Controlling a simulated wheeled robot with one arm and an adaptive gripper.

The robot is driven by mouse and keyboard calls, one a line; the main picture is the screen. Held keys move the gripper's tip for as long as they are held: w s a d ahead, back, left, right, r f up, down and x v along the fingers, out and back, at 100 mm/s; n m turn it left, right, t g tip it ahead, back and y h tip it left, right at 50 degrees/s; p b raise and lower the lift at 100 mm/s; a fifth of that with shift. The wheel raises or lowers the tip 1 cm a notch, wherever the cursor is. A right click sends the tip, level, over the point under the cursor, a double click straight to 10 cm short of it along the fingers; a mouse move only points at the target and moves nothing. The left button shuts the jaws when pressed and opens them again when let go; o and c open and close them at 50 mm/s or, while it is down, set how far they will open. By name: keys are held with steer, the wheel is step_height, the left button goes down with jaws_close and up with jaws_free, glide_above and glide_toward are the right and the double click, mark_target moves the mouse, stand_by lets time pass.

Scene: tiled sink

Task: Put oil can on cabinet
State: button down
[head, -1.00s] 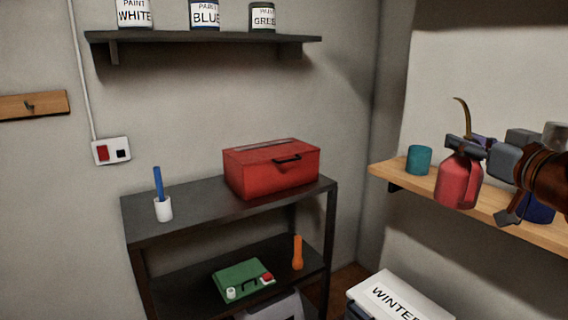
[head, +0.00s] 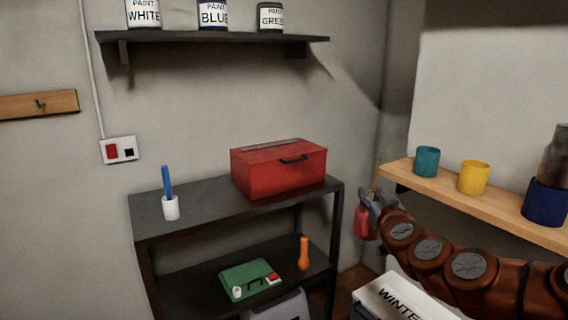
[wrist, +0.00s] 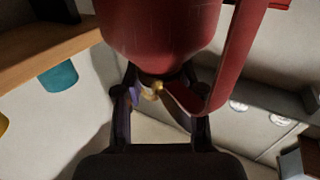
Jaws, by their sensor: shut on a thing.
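A red oil can (head: 364,222) with a thin brass spout is held in my gripper (head: 375,205). In the head view it hangs beside the right end of the black shelf unit, below the left end of the wooden wall shelf. In the wrist view the red can (wrist: 155,30) and its handle fill the upper middle, and my gripper (wrist: 160,90) is shut on it. The black shelf unit (head: 190,212) stands against the wall and may be the cabinet; the frames do not settle this. My arm hides part of the can in the head view.
A red toolbox (head: 278,172) and a white cup (head: 171,208) with a blue stick stand on the unit's top. A wooden shelf (head: 510,212) holds teal, yellow and blue cups. A white box (head: 395,300) marked WINTER is below. The unit's top between cup and toolbox is bare.

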steer(key=w+a+f+h, duration=0.1)
steer(key=w+a+f, duration=0.4)
steer(key=w+f, duration=0.3)
step_height(320, 180, down, 10)
steer(key=b, duration=1)
step_height(320, 180, up, 19)
steer(key=p, duration=1.9)
steer(key=shift+s+d+r+m, duration=0.2)
steer(key=shift+s+m, duration=0.05)
steer(key=shift+m, duration=0.05)
steer(key=shift+r, duration=0.1)
